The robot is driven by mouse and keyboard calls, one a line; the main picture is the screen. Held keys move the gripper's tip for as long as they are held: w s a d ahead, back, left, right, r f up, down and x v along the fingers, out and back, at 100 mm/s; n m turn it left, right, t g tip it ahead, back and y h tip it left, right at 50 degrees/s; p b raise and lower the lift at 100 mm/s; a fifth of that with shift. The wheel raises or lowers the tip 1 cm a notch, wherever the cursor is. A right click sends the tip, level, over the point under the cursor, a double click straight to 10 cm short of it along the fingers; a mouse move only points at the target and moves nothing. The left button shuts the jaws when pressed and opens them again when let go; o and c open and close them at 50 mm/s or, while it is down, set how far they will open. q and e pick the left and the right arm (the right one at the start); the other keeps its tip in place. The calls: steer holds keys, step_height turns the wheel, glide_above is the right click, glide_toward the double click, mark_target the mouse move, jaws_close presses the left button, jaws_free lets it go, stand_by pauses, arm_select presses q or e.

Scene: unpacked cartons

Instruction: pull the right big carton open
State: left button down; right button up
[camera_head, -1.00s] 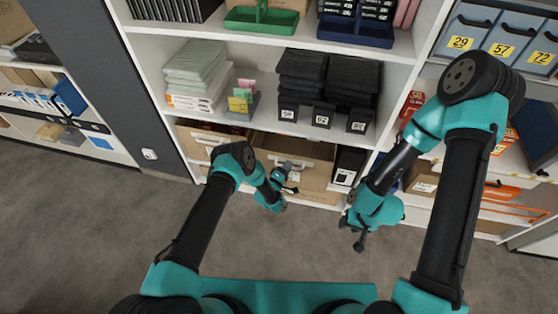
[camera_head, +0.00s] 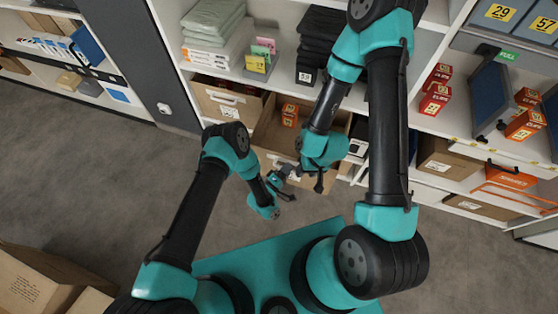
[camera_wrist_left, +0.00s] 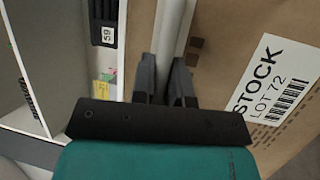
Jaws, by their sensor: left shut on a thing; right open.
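The right big carton (camera_head: 271,134) is a brown drawer-like box at the bottom of the middle shelf. It stands pulled out, and its open top shows small orange boxes (camera_head: 289,114) inside. My left gripper (camera_head: 279,181) is at its front, shut on the pale handle (camera_wrist_left: 174,35) beside the "STOCK LOT 72" label (camera_wrist_left: 268,82) in the left wrist view. My right gripper (camera_head: 319,178) is open and empty, above the carton's front right part. My right arm hides part of the carton.
Grey packets (camera_head: 210,18) and colored cards (camera_head: 262,52) lie on the shelf above. Red boxes (camera_head: 436,92) and a brown carton (camera_head: 438,160) are on the right rack. The floor in front is clear.

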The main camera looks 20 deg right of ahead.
arm_select(q)
steer(key=shift+s+a, duration=0.15)
steer(key=c, duration=1.4)
jaws_free()
steer(key=v, duration=1.7)
steer(key=shift+s+a, duration=0.15)
steer(key=shift+s, duration=0.05)
steer(key=shift+w+r, duration=0.1)
